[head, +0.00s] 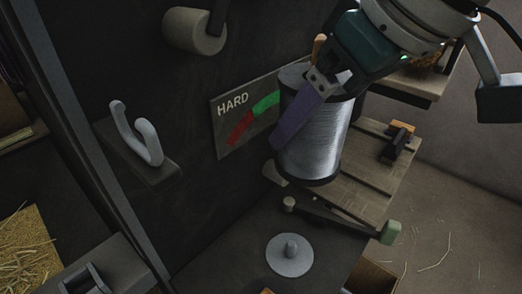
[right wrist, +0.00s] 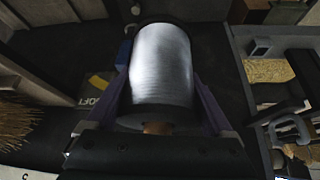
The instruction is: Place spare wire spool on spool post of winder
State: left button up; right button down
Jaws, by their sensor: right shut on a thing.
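The spare wire spool (head: 318,128) is a silvery cylinder with dark end flanges. In the head view it hangs slightly tilted, above and a little right of the spool post (head: 291,247), a short grey peg on a round light disc. My right gripper (head: 300,118) is shut on the spool, its purple fingers along the spool's sides. The right wrist view shows the spool (right wrist: 161,70) between both fingers (right wrist: 163,95). The spool's lower flange is clear of the disc, with a gap between them. My left gripper is not in view.
A gauge panel marked HARD (head: 236,122) with red and green bands is on the dark wall behind the spool. A pale hook (head: 138,135) and a round roller (head: 194,31) stick out at left. A green-ended lever (head: 389,232) lies right of the post. Straw (head: 30,250) lies lower left.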

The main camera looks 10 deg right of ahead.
jog(key=b, duration=0.7)
send_over(291, 243)
notch_tip(291, 243, down, 18)
jog(key=shift+f, duration=0.25)
notch_tip(291, 243, down, 4)
jog(key=shift+f+b, duration=0.1)
jog(key=shift+b, duration=0.8)
grip_release()
jog(key=shift+f, duration=0.1)
